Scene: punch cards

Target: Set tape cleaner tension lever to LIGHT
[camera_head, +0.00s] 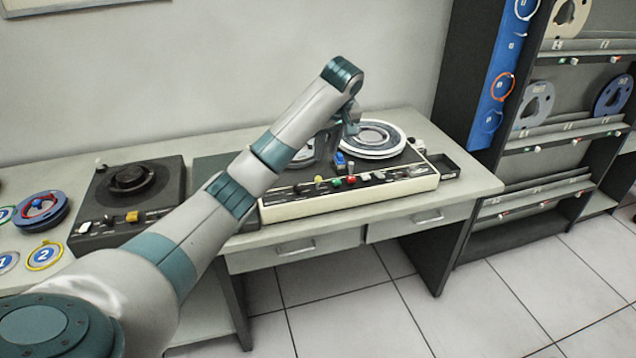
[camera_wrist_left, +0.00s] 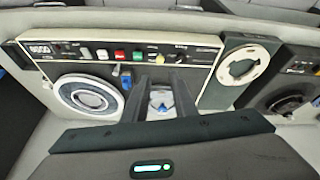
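A desktop tape machine (camera_head: 415,185) with a cream front panel stands on the table; the same machine shows in the left wrist view (camera_wrist_left: 207,50). I cannot tell which part is the tension lever, nor read any LIGHT marking. My left gripper (camera_head: 350,128) hangs over the machine's deck, behind the panel. In the left wrist view its two dark fingers (camera_wrist_left: 163,82) stand apart, with a blue-and-white part (camera_wrist_left: 158,102) showing between them. My right gripper is out of view.
A large reel (camera_head: 372,136) sits on the deck right of my gripper. A second dark machine (camera_head: 128,182) stands left on the table (camera_head: 455,180). Several coloured reels (camera_head: 42,210) lie at the far left. A tall reel rack (camera_head: 535,130) stands at right.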

